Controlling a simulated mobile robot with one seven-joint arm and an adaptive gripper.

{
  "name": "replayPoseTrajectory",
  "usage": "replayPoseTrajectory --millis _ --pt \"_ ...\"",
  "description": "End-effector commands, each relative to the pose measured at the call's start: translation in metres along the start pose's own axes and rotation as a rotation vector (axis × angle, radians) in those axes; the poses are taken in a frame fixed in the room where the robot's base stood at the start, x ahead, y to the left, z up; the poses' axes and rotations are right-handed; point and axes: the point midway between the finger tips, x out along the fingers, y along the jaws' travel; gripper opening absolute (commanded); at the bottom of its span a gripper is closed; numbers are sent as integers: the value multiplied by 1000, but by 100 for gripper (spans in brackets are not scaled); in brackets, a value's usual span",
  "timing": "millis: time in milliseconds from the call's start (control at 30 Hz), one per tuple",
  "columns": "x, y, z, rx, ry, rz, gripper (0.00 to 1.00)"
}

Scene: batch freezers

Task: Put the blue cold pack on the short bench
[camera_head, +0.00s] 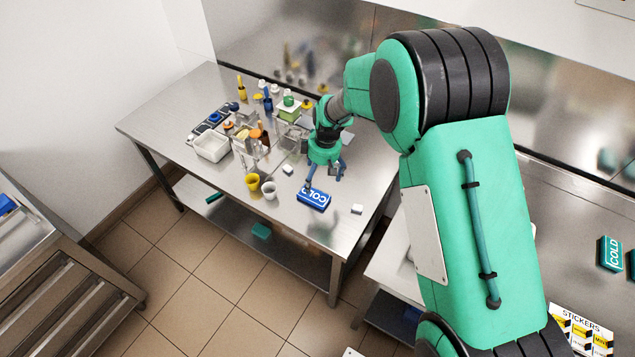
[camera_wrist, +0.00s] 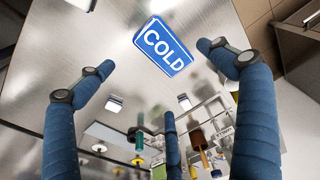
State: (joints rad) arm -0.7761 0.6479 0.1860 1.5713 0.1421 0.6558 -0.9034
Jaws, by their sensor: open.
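The blue cold pack (camera_head: 314,199), a flat box with white COLD lettering, lies on the steel bench (camera_head: 232,80) at the back, near its front edge. It also shows in the wrist view (camera_wrist: 163,47), at upper middle. My gripper (camera_head: 323,182) is open and empty just above and behind the pack. In the wrist view its blue fingers are spread wide, with the pack seen between and beyond the two outer fingertips. I cannot tell the exact height between fingers and pack. A second steel bench (camera_head: 568,215) extends on the right, partly hidden by my arm.
A white tub (camera_head: 212,147) and several bottles stand farther left. Teal cold packs (camera_head: 610,252) and a stickers sheet (camera_head: 583,332) lie on the right bench.

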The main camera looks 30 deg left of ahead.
Motion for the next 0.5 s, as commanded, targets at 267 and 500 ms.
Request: replayPoseTrajectory --millis 267,500 --pt "-28 0 0 -1 0 1 93" --pt "-31 0 0 -1 -1 0 93"
